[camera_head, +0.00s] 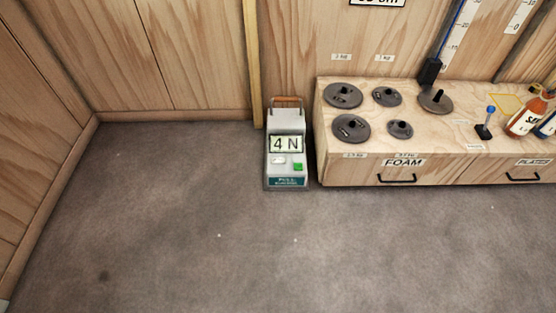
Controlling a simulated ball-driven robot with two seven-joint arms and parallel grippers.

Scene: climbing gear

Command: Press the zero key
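A grey force gauge (287,145) stands on the floor against the wooden back wall, just left of a wooden cabinet. Its display (286,144) reads "4 N". Below the display are a pale key (278,160) on the left and a green key (298,167) on the right. Any marking on the keys is too small to read, so I cannot tell which is the zero key. A dark teal label (287,182) is at the bottom of its front. An orange-brown handle (287,101) is on top. Neither of my grippers is in view.
The low wooden cabinet (440,173) has drawers marked "FOAM" and "PLATES". Several dark weight discs (351,128), a small blue-topped item (487,123) and bottles (527,115) stand on it. A vertical wooden strip (252,65) is behind the gauge. The grey floor in front is clear.

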